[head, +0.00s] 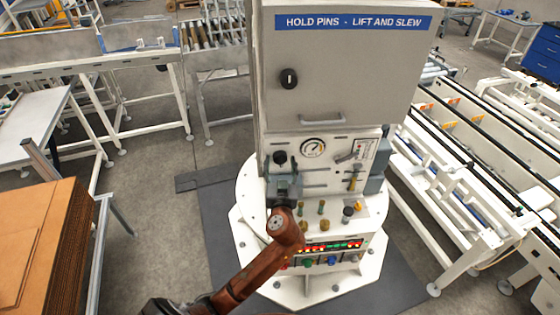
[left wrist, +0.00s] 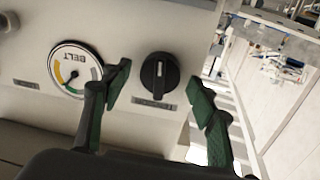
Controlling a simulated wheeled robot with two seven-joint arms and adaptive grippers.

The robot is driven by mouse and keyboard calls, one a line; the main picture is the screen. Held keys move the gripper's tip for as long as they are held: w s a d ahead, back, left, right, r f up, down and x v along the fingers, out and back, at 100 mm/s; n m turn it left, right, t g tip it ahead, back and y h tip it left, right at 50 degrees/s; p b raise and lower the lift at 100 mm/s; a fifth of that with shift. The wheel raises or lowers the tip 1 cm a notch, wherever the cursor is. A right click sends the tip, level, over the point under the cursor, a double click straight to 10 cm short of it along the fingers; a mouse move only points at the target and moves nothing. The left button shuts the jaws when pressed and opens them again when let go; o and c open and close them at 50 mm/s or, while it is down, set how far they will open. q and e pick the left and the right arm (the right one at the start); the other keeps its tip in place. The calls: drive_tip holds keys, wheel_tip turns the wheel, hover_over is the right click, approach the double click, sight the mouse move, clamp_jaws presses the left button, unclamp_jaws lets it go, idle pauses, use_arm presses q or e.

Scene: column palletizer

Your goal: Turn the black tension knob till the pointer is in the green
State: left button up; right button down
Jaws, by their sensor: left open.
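The black tension knob (head: 280,157) is on the white front panel, left of the round belt gauge (head: 313,147). In the left wrist view, the knob (left wrist: 160,73) shows a pale index line, and the gauge (left wrist: 75,70) has coloured arcs with green and orange-yellow parts. The pointer is too small for me to tell which part it is on. My left gripper (head: 283,175) is just below the knob in the head view. In the left wrist view its green-padded fingers (left wrist: 159,79) are open, one on each side of the knob, with gaps to it. My right gripper is out of view.
The grey cabinet door (head: 345,70) with a black latch (head: 289,78) is above the panel. Several small knobs and pins stand on the lower ledge, near a lit display (head: 333,246). A conveyor (head: 470,170) is at right, cardboard stacks (head: 40,245) at left.

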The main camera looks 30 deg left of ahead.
use_arm(q)
drive_tip(key=shift+w+a, duration=0.15)
drive_tip(key=shift+w, duration=0.1)
drive_tip(key=shift+c, duration=0.7)
drive_tip(key=c, duration=1)
drive_tip(key=n+b, duration=0.1)
drive_tip(key=b, duration=0.2)
drive_tip(key=shift+f+n+b, duration=0.3)
drive_tip(key=shift+n, duration=0.1)
drive_tip(key=shift+r+n+b, duration=0.2)
drive_tip(key=shift+n+b, duration=0.3)
drive_tip(key=shift+b, duration=0.1)
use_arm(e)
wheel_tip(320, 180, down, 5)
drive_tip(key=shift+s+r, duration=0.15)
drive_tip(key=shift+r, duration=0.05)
use_arm(q)
drive_tip(key=shift+r, duration=0.1)
